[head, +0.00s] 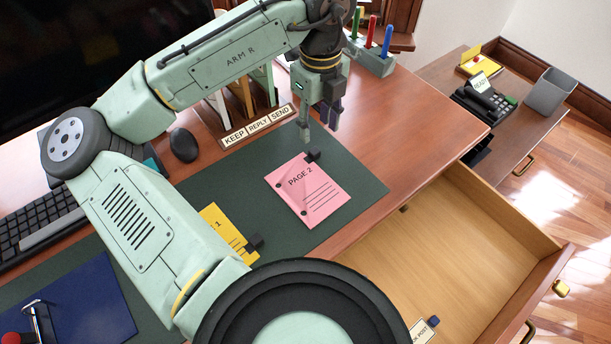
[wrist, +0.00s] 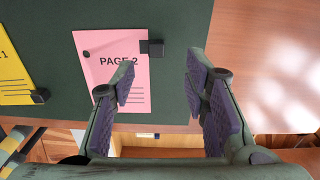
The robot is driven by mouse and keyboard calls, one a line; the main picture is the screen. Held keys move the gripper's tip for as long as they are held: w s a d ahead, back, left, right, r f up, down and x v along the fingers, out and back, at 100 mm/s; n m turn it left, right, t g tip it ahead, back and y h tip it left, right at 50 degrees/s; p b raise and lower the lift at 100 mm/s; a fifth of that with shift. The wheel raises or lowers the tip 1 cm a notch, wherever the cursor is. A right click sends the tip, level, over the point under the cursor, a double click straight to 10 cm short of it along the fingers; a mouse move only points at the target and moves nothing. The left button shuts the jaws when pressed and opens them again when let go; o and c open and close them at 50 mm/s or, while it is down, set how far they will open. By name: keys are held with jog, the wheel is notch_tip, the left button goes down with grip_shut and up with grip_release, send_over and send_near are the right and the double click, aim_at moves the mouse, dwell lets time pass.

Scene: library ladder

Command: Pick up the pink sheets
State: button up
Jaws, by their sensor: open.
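The pink sheets (head: 308,193), with "PAGE 2" printed on top, lie flat on the dark green desk mat (head: 360,185). A small dark clip or block (head: 313,155) sits at their top edge, and small dark dots show on the left side. The pink sheets (wrist: 118,70) also show in the wrist view, left of centre. My gripper (head: 320,135) is above the mat, near the top edge of the sheets. In the wrist view my gripper (wrist: 160,85) is open and empty, its left finger overlapping the lower right part of the sheets.
Yellow sheets (head: 222,230) with a dark clip lie to the left. A sorter labelled KEEP, REPLY, SEND (head: 257,127) stands behind the mat. A pen holder (head: 374,60) stands at the back. An open drawer (head: 450,240) juts out at right. A blue folder (head: 80,295) lies lower left.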

aim_at(311, 182)
jog(key=shift+w+a+f+p, duration=0.15)
jog(key=shift+f+p, duration=0.1)
jog(key=shift+f, duration=0.9)
jog(key=shift+s+a+f+p, duration=0.1)
jog(key=shift+f+p, duration=0.1)
jog(key=shift+f, duration=0.95)
jog(key=shift+w+a+f+p, duration=0.15)
jog(key=shift+f+p, duration=0.1)
jog(key=shift+f, duration=0.9)
jog(key=shift+c, duration=0.6)
grip_shut()
